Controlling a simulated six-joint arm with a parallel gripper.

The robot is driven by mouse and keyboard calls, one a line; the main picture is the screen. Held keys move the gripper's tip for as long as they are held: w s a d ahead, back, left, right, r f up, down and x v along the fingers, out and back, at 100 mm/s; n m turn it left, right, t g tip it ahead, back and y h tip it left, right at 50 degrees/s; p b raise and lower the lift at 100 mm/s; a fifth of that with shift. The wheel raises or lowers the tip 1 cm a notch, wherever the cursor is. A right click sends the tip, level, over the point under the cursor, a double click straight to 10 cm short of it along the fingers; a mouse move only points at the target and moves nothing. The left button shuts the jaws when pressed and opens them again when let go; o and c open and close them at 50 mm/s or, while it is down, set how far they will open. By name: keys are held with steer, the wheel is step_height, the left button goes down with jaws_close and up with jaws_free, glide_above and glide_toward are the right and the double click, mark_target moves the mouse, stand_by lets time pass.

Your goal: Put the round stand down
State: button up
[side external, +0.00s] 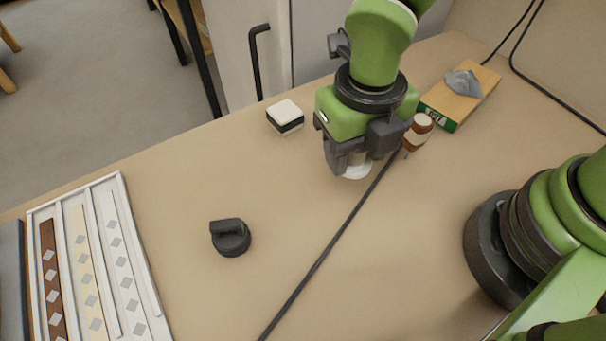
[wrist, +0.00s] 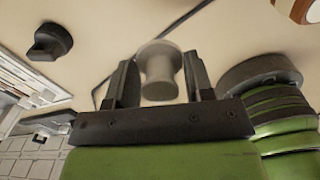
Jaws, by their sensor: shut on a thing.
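The round stand (wrist: 160,72) is pale and spool-shaped, with a wide round end and a narrower waist. In the wrist view it sits between the two dark fingers of my gripper (wrist: 160,84), which is shut on it. In the side view only part of the stand (side external: 356,170) shows, below the fingers of my gripper (side external: 349,160). My gripper points down over the bench (side external: 290,215), toward its back. I cannot tell whether the stand touches the bench.
A brown-and-white round object (side external: 418,132) stands close right of my gripper, before a box with a grey lump (side external: 460,98). A white-and-black block (side external: 285,117) is left. A black knob-like piece (side external: 230,238), cable (side external: 325,250) and strip tray (side external: 122,200) lie nearer. Front centre-left is clear.

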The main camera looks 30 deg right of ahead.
steer(key=m, duration=0.1)
glide_above(301, 179)
step_height(301, 179, down, 9)
steer(key=shift+f, duration=0.2)
stand_by(0.3)
steer(key=shift+f, duration=0.2)
steer(key=o, duration=0.9)
steer(key=shift+r, duration=0.15)
